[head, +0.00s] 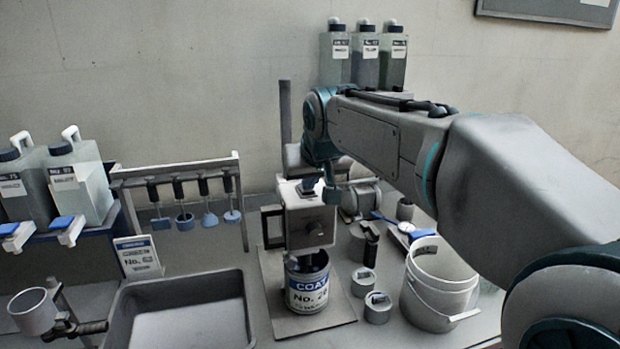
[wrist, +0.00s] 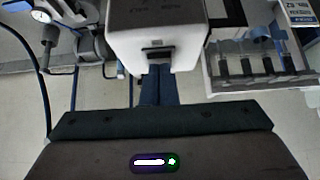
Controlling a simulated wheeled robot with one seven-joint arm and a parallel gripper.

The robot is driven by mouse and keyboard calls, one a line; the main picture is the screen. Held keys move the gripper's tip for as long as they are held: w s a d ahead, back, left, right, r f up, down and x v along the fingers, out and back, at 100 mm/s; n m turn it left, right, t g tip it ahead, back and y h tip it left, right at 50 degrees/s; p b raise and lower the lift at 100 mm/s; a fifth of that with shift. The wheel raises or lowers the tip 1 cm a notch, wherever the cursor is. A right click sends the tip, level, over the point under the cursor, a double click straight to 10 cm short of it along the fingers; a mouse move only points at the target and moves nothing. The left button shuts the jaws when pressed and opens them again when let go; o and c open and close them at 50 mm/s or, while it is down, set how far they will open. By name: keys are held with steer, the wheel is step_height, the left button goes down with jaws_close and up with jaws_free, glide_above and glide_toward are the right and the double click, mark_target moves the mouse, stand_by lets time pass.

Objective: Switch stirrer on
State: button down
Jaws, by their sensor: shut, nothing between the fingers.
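The stirrer (head: 308,222) is a white box-shaped head with a dark round knob on its front, mounted on an upright column.
A rack with several hanging paddles (head: 180,190) and a grey tray (head: 185,315) lie left of the stirrer. A white bucket (head: 440,285) and small round tins (head: 377,308) stand to the right. Bottles (head: 365,58) stand at the back.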

steer(key=f+b, duration=0.1)
steer(key=b, duration=0.1)
steer(key=shift+s+b, duration=0.15)
steer(key=shift+b, duration=0.15)
steer(key=shift+r+p, duration=0.95)
steer(key=shift+r, duration=0.05)
steer(key=shift+r, duration=0.3)
step_height(320, 180, up, 4)
steer(key=p, duration=0.3)
steer(key=shift+s+d+f, duration=0.1)
steer(key=shift+s+f, duration=0.05)
steer(key=s+d+r+b, duration=0.1)
steer(key=s+d+r, duration=0.1)
steer(key=s+r, duration=0.3)
steer(key=s, duration=0.2)
steer(key=shift+s+r, duration=0.35)
steer(key=shift+r, duration=0.05)
